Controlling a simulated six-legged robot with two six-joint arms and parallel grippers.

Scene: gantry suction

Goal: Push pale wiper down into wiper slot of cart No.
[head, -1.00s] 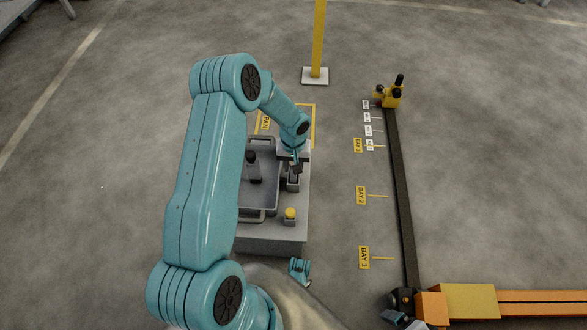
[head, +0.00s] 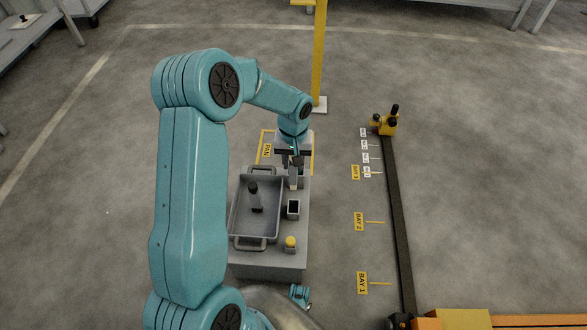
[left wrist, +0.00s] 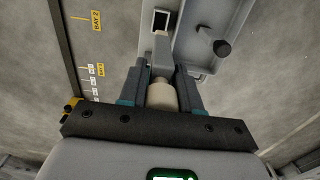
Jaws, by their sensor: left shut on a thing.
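My left gripper (head: 295,160) is over the far right end of the grey cart (head: 268,264). It is shut on the pale wiper (left wrist: 162,96), whose pale round part shows between the fingers (left wrist: 161,88) in the left wrist view. A narrow grey part lies beyond it there. In the head view a pale grey piece shows just below the fingers; whether it touches the cart top is unclear. The square dark wiper slot (head: 293,208) stands nearer than the gripper and looks empty. It also shows in the left wrist view (left wrist: 160,20). My right gripper is not in view.
A yellow knob (head: 290,242) sits near the cart's front. A yellow post (head: 319,60) stands behind. A dark floor rail (head: 397,220) with bay labels runs at right, with bare floor between.

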